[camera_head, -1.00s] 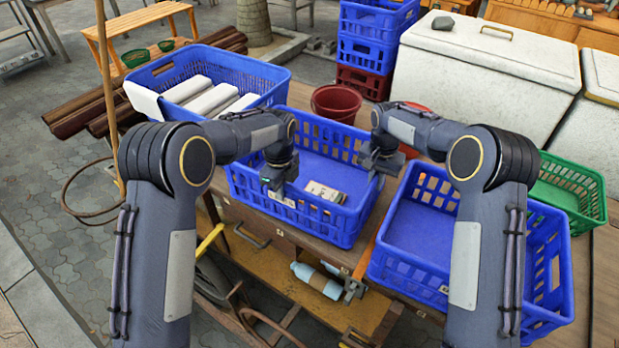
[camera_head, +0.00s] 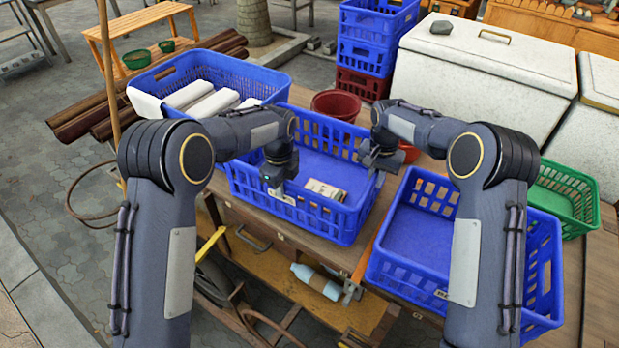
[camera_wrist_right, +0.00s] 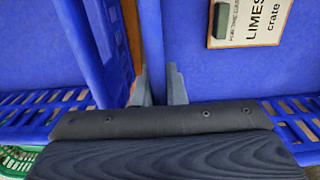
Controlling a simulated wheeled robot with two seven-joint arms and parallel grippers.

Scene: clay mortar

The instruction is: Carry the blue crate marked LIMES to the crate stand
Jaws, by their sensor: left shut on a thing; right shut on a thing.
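The blue LIMES crate (camera_head: 340,222) is in the middle of the head view, with a small label card lying on its floor. The card, reading LIMES, shows in the right wrist view (camera_wrist_right: 262,22). My left gripper (camera_head: 272,192) is shut on the crate's left-front rim. My right gripper (camera_head: 374,168) is shut on its right rim; its fingers (camera_wrist_right: 160,88) straddle the wall in the wrist view. The crate looks level; I cannot tell whether it touches the table. I cannot make out a crate stand.
A blue crate with white blocks (camera_head: 262,82) lies behind left, and an empty blue crate (camera_head: 405,270) stands close right. A red bucket (camera_head: 336,103), white chest (camera_head: 490,75) and green crate (camera_head: 568,190) are beyond. Stacked crates (camera_head: 377,50) stand behind.

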